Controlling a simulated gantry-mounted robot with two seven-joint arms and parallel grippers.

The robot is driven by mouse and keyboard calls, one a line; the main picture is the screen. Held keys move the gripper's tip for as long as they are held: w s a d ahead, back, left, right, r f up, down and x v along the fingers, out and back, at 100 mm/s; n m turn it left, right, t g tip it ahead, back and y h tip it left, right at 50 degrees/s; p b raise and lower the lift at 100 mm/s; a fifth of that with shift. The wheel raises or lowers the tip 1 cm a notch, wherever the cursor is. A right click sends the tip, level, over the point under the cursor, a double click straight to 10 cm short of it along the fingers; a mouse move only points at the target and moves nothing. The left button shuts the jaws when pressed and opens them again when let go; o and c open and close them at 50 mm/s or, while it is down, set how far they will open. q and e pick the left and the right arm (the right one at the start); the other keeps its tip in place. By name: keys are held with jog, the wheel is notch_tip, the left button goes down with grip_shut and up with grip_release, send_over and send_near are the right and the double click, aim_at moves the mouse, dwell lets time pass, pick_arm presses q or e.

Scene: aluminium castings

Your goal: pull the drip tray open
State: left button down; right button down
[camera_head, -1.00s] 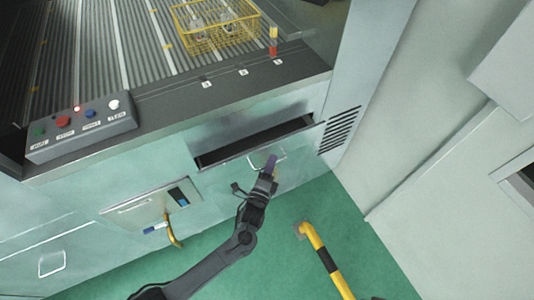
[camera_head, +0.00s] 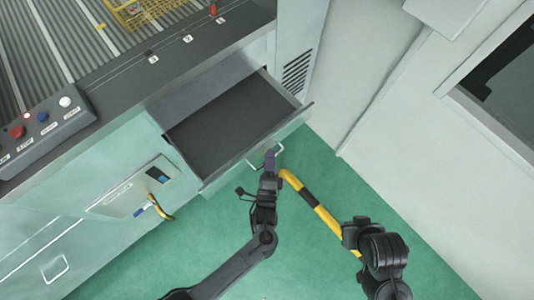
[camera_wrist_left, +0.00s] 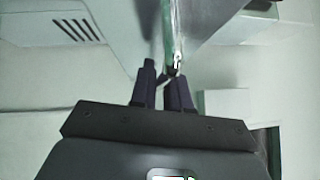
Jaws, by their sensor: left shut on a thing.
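The drip tray (camera_head: 228,122) is a wide, shallow drawer with a dark interior. It stands well out from the green machine front, and its inside looks empty. A pale bow handle (camera_head: 279,147) sits on its front panel. My left gripper (camera_head: 269,158) is shut on the handle, partly covering it. In the left wrist view, the two dark fingers (camera_wrist_left: 163,80) are close together at the handle, with the tray's front panel edge-on beyond them. My right gripper (camera_head: 354,232) is at the lower right, away from the tray; its jaws are too unclear to read.
A yellow-black rail (camera_head: 315,205) rises from the green floor between my arms. Left of the tray is a panel with a yellow hooked handle (camera_head: 160,208). A button box (camera_head: 45,125) and yellow basket (camera_head: 140,12) are on the machine above.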

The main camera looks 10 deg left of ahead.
pick_arm(q)
jog(key=c, duration=1.2)
grip_release()
jog(key=shift+s, duration=0.1)
jog(key=shift+s+d+f+p, duration=0.1)
jog(key=shift+s+f, duration=0.1)
jog(key=shift+s, duration=1.55)
jog(key=shift+s+a+f+p, duration=0.15)
jog(key=shift+s+f, duration=0.1)
jog(key=shift+s, duration=1.5)
jog(key=shift+s+d+f+p, duration=0.1)
jog(key=shift+s+d+f, duration=0.1)
jog(key=shift+s, duration=1.55)
